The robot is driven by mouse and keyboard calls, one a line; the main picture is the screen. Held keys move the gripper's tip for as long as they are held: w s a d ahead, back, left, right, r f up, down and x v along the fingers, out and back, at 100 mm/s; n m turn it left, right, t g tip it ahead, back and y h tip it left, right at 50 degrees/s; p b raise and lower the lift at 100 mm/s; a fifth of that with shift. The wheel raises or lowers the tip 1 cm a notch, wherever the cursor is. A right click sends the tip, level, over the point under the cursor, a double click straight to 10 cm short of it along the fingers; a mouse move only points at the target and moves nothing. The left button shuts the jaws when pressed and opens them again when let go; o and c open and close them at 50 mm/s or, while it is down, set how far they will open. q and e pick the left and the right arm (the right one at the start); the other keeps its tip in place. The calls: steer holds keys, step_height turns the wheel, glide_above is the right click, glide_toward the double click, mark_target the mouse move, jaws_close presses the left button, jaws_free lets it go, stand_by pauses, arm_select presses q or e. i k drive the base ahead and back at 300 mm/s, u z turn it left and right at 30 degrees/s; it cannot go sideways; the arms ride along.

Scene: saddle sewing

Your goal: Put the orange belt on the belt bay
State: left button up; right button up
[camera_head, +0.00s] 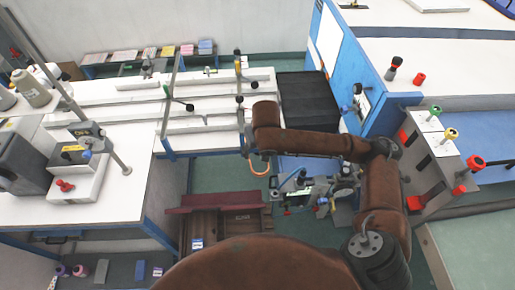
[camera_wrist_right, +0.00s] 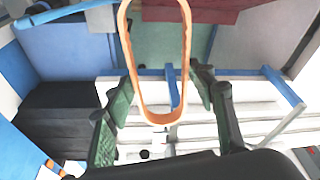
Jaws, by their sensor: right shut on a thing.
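The orange belt (camera_head: 262,174) is a closed loop. It hangs below my right gripper (camera_head: 252,155), at the right end of the long white bench in the head view. In the right wrist view the belt (camera_wrist_right: 187,50) is a long upright oval between the green-padded fingers of my right gripper (camera_wrist_right: 160,92). The right gripper is shut on the belt, though the contact is hard to make out. I cannot tell which surface is the belt bay. My left gripper is not in view.
The white bench (camera_head: 215,88) carries rails and thin posts. A black box (camera_head: 303,100) stands at its right end, next to a blue cabinet (camera_head: 372,75). A dark red bench (camera_head: 222,203) stands low in front. A grey panel with coloured knobs (camera_head: 432,150) is at right.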

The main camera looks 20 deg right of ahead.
mark_target(244, 235)
steer(key=u, duration=0.05)
steer(key=k, duration=0.5)
steer(key=u, duration=2.55)
steer(key=i, duration=2.15)
steer(key=z, duration=3.35)
